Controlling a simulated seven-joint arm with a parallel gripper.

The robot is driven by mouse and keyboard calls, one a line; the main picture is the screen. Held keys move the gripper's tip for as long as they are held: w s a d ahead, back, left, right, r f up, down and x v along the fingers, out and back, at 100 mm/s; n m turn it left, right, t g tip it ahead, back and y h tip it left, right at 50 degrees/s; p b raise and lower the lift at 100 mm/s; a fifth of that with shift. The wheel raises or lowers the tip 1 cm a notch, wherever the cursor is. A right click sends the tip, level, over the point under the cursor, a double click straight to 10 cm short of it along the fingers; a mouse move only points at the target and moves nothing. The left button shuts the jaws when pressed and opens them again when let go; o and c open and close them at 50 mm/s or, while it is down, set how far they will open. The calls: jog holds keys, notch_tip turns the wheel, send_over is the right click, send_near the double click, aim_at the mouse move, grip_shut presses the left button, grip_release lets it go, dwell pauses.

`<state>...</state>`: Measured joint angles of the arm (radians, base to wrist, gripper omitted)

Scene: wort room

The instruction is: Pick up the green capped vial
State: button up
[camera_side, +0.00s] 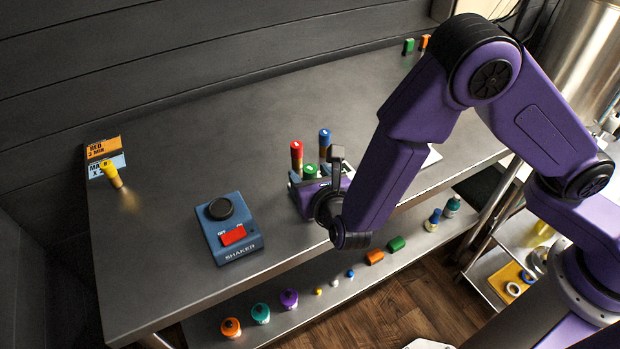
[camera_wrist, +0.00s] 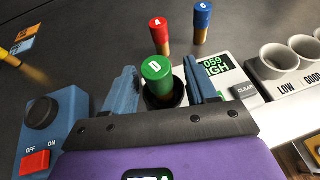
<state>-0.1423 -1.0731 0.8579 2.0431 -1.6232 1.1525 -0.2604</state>
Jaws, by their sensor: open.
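The green capped vial (camera_wrist: 157,75), marked D, stands upright in a round black well of a white meter (camera_wrist: 222,97) in the wrist view. In the side view its green cap (camera_side: 310,170) shows beside my gripper. My gripper (camera_wrist: 160,66) is open, with one blue finger on each side of the vial. Gaps show between the fingers and the vial, so it is not held. The vial's lower part is hidden by the well and the gripper's dark front bar.
A red capped vial (camera_wrist: 160,35) and a blue capped vial (camera_wrist: 202,20) stand just beyond. A blue shaker (camera_side: 230,227) stands to the left. White cups (camera_wrist: 280,62) sit to the right. A yellow vial (camera_side: 111,174) is at the far left. The grey table's middle is clear.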

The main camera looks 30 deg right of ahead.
jog(key=shift+x, duration=1.2)
grip_shut()
jog(key=shift+r, duration=0.1)
